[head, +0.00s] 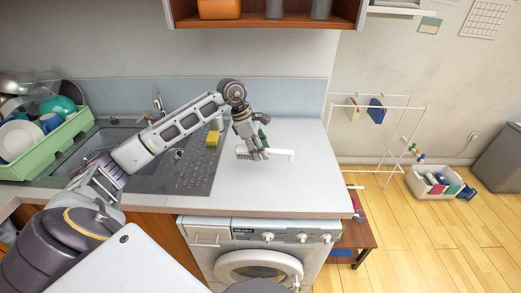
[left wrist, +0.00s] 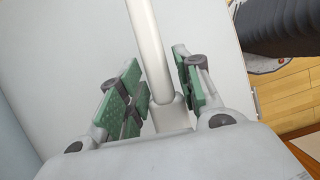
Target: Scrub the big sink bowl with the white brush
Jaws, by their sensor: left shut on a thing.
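The white brush (head: 281,152) is over the light worktop (head: 235,192), to the right of the sink. My left gripper (head: 258,152) points down and is shut on the brush; in the left wrist view its green finger pads (left wrist: 158,98) stand on either side of the pale handle (left wrist: 147,35). I cannot tell whether the brush touches the worktop. The dark sink (head: 92,143) lies at the left, and my left arm hides much of it, including part of the big bowl. My right gripper is not in view.
A green dish rack (head: 45,153) with plates and bowls stands at the left of the sink. A yellow sponge (head: 212,139) sits near the ridged drainer (head: 196,176). A shelf (head: 266,21) hangs above. A washing machine (head: 258,255) is below; the worktop's right side is clear.

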